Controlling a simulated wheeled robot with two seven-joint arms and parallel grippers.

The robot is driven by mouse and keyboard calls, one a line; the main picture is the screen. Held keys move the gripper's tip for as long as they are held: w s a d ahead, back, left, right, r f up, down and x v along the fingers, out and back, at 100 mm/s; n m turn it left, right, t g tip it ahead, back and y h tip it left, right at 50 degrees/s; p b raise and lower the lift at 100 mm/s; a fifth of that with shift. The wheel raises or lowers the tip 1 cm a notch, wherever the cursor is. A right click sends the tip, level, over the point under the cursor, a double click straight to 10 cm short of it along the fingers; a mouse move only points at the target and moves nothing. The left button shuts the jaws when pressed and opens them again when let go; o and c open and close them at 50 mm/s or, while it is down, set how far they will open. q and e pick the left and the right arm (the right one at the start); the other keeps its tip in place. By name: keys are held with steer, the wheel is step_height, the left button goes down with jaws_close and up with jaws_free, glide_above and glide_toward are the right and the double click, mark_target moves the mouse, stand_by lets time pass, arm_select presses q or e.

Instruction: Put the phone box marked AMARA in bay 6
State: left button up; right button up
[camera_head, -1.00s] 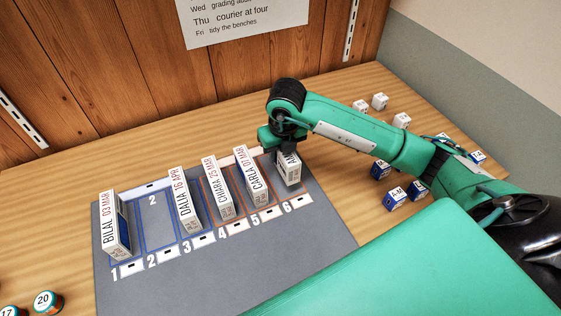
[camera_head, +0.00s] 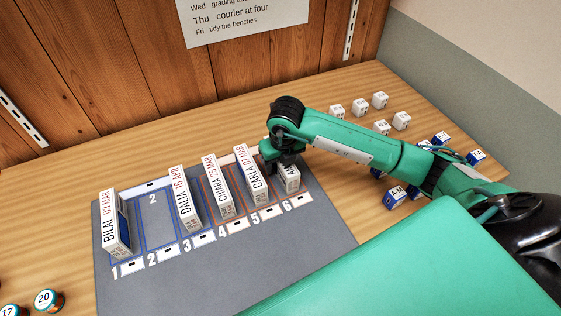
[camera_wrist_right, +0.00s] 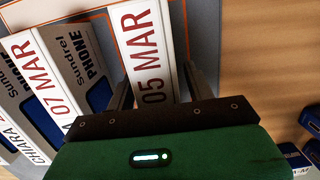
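The AMARA phone box (camera_head: 290,182) stands upright at bay 6, at the right end of the grey mat (camera_head: 200,285). Its lettering is partly covered by my gripper in the head view. My right gripper (camera_head: 285,164) is over its far part. The bay 6 card (camera_head: 300,199) lies just in front. My left gripper is out of view.
The CARLA box (camera_head: 258,190) stands close by on the left in bay 5, with CHIARA (camera_head: 224,205), DALIA (camera_head: 190,220) and BILAL (camera_head: 117,240) farther left. Bay 2 (camera_head: 157,220) is empty. Small white and blue blocks lie on the table at the right.

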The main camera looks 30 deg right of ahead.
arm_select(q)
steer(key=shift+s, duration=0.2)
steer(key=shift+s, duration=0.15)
arm_select(e)
steer(key=shift+r, duration=0.2)
step_height(320, 180, up, 3)
steer(key=shift+s+r, duration=0.1)
steer(key=shift+s, duration=0.05)
steer(key=r, duration=0.2)
steer(key=s+r, duration=0.1)
steer(key=r, duration=0.2)
steer(key=r+b, duration=0.1)
steer(key=r, duration=0.1)
steer(key=shift+s+r, duration=0.15)
steer(key=shift+r, duration=0.6)
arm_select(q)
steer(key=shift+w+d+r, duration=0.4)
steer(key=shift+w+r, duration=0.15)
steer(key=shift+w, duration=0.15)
arm_select(e)
steer(key=shift+s, duration=0.1)
